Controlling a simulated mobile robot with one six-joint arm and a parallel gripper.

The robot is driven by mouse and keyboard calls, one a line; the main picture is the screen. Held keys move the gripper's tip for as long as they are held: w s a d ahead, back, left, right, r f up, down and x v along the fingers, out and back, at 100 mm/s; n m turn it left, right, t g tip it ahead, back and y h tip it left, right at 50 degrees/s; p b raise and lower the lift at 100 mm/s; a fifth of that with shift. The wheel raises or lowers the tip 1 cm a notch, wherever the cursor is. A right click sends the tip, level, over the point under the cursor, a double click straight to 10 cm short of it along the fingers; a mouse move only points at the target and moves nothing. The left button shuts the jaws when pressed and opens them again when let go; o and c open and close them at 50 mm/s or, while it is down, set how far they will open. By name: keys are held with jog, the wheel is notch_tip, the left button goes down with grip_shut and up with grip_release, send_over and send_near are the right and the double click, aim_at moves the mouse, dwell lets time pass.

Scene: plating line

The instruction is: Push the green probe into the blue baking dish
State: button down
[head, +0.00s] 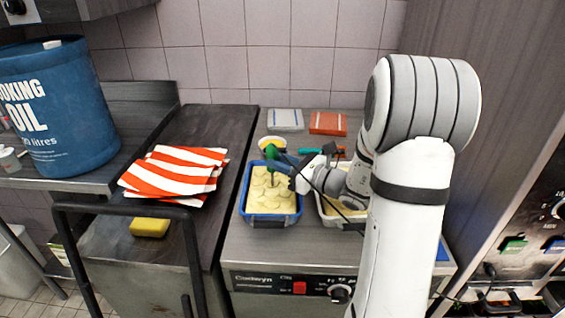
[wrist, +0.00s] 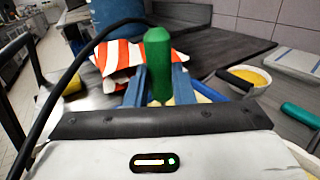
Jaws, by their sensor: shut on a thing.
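The green probe (wrist: 157,65) stands between the two fingers of my gripper (wrist: 155,85) in the wrist view. In the head view the green probe (head: 271,152) shows at the tip of my gripper (head: 284,164), over the far part of the blue baking dish (head: 244,203). My gripper is shut on the probe's handle. The dish holds pale yellow slices. A thin dark stem seems to run down from the handle toward the food; I cannot tell whether its tip touches it. In the wrist view my gripper hides most of the dish.
A white dish (head: 328,217) stands right of the blue one, partly behind my arm. Left are striped cloths (head: 176,175), a yellow sponge (head: 150,227) and an oil drum (head: 62,110).

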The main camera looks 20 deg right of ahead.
aim_at(276, 147)
jog(key=shift+f+b, duration=1.35)
jog(key=shift+f, duration=0.2)
dwell(0.7)
jog(key=shift+r, duration=0.15)
dwell(4.1)
jog(key=shift+r+p, duration=2.45)
jog(key=shift+r, duration=0.9)
